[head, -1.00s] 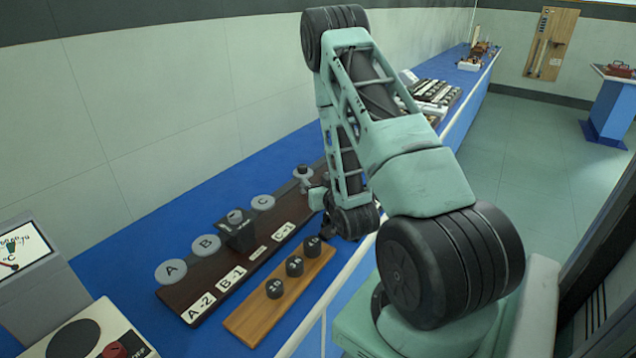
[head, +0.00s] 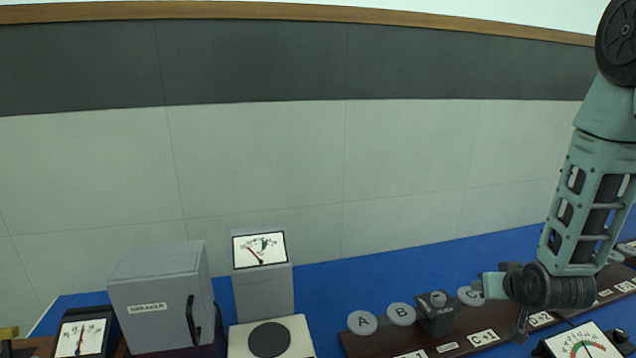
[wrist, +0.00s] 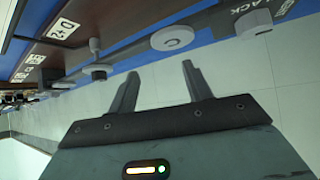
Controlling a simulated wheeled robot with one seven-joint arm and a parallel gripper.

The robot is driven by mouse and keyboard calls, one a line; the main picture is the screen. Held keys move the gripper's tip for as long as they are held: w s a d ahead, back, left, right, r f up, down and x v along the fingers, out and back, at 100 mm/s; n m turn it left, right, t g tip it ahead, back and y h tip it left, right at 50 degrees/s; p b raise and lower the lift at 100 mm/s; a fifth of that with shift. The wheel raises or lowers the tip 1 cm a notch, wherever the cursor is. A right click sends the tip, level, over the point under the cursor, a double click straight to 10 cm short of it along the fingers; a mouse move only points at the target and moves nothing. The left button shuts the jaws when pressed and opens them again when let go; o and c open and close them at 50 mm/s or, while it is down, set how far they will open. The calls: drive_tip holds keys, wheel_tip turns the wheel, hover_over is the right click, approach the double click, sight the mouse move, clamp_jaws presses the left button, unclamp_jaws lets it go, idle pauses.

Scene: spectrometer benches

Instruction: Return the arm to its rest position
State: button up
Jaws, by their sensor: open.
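My arm shows at the right edge of the head view, bent with its forearm hanging down over the bench. My gripper (wrist: 158,88) shows in the wrist view with its two fingers apart and nothing between them. In the head view its end is near the dark board (head: 465,343), close to the grey discs, and partly hidden by the wrist joint. Disc A (head: 362,322) and disc B (head: 401,314) lie left of a dark block with a grey knob (head: 437,299). In the wrist view disc D (wrist: 172,38) lies beyond the fingers.
A grey breaker box (head: 163,290) stands at the left on the blue bench (head: 330,285). Beside it are a grey meter (head: 262,285), a white unit with a black disc (head: 270,340), and another dial (head: 82,338). A further meter (head: 583,345) is under my forearm.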

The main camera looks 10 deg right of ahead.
drive_tip(key=s+a+r+n+g+y, duration=0.1)
drive_tip(key=s+a+r+n+g, duration=0.2)
drive_tip(key=s+a, duration=0.5)
drive_tip(key=s+a+r+n+g+y, duration=0.1)
drive_tip(key=s+a+r+n+g, duration=0.2)
drive_tip(key=s+a, duration=0.5)
drive_tip(key=s+a+r+n+g+y, duration=0.1)
drive_tip(key=s+a+r+n+g, duration=0.2)
drive_tip(key=a, duration=1.3)
drive_tip(key=s+n, duration=0.2)
drive_tip(key=s, duration=0.3)
drive_tip(key=shift+s+a+r+g+y, duration=0.15)
drive_tip(key=shift+s+r+g+y, duration=0.1)
drive_tip(key=shift+s+g+y, duration=0.05)
